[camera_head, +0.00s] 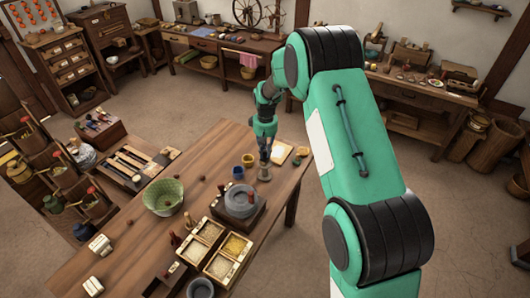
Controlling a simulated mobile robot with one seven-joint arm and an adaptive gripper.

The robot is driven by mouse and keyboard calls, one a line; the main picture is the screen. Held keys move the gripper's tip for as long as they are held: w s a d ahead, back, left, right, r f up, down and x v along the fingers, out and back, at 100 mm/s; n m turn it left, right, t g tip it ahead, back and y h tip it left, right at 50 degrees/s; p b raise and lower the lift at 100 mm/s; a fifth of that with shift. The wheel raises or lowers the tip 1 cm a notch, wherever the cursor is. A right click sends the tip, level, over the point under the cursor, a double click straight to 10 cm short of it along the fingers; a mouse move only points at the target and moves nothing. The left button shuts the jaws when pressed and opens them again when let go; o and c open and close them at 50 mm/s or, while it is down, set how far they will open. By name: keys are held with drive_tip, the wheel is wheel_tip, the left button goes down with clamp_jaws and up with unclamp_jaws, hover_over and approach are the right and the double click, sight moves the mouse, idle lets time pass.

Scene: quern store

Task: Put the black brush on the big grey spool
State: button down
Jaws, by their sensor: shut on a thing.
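My gripper (265,156) points down over the far right part of the wooden table. It is shut on a small dark thing that seems to be the black brush, mostly hidden by the fingers. Right under the fingertips stands a small grey round thing (265,174), which may be the big grey spool. I cannot tell whether the held thing touches it.
The table (205,190) also holds a grey quern (241,201), a green bowl (163,197), a blue cup (238,172), a yellow cup (248,160), a pale board (281,153) and grain boxes (228,256). Bare wood lies left of the cups.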

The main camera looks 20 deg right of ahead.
drive_tip(key=shift+f, duration=0.1)
drive_tip(key=c, duration=1.7)
unclamp_jaws()
drive_tip(key=shift+o, duration=0.2)
wheel_tip(320, 180, up, 12)
drive_tip(key=p, duration=0.2)
drive_tip(key=shift+r, duration=0.2)
